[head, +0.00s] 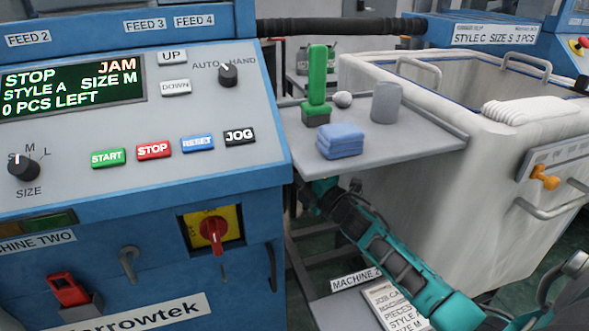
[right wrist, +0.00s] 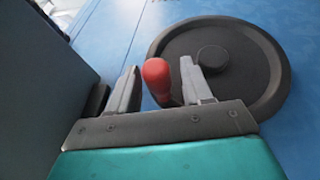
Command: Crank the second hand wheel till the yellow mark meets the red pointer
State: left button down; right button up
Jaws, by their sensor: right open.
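The black round hand wheel (right wrist: 245,60) is on a blue machine side in the right wrist view. Its red crank knob (right wrist: 157,78) stands at the wheel's left edge. My right gripper (right wrist: 160,80) is open, with one finger on each side of the red knob; I cannot tell whether either touches it. In the head view my teal right arm (head: 395,262) reaches in behind the machine's right side, and its gripper is hidden there. The yellow mark and the red pointer are not seen in either view. My left gripper is not in view.
The control panel (head: 205,105) shows STOP and JAM. A grey shelf (head: 420,143) holds a blue folded cloth (head: 341,141), a green tool (head: 318,80) and a grey cylinder (head: 386,103). A white bin (head: 440,200) stands right of my arm. A dark panel (right wrist: 45,85) is left of the gripper.

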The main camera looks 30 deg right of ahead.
grip_shut()
dwell(0.5)
